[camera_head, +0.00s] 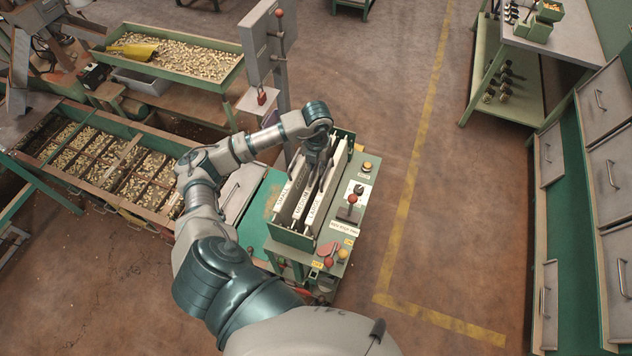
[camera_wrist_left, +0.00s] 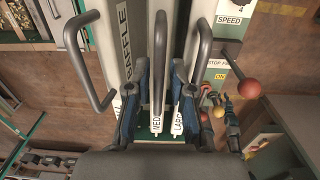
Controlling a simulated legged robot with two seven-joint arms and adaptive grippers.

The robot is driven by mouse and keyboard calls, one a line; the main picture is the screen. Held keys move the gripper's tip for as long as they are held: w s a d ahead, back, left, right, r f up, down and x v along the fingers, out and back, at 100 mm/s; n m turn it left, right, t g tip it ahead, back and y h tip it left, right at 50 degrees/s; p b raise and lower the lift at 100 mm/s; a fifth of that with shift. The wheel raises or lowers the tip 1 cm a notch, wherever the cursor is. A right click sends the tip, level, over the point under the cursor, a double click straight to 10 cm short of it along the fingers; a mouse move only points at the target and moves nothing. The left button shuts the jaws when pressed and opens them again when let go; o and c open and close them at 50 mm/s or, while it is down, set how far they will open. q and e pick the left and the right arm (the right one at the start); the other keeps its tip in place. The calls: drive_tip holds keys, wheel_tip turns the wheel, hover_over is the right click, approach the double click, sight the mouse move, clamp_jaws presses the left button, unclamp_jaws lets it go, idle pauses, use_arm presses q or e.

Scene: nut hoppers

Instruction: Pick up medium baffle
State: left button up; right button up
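The medium baffle (camera_head: 302,204) stands upright in a green rack (camera_head: 290,238) on the control stand, between the small baffle (camera_head: 283,197) and the large baffle (camera_head: 316,210). My left gripper (camera_head: 318,168) is down over the rack and partly hides the baffle tops. In the left wrist view, the medium baffle's grey bar handle (camera_wrist_left: 160,60) lies between the two fingers of my left gripper (camera_wrist_left: 160,75). The fingers are apart, one on each side of the handle, with gaps visible. The large baffle's handle (camera_wrist_left: 201,50) is close outside the right finger. My right gripper is out of view.
A red-knobbed lever (camera_head: 352,200) and buttons sit on the panel right of the rack. A grey box on a post (camera_head: 264,45) stands behind the rack. Nut-filled trays (camera_head: 190,58) are at left. Open floor lies to the right.

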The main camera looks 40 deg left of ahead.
use_arm(q)
clamp_jaws()
drive_tip(key=shift+r, duration=0.15)
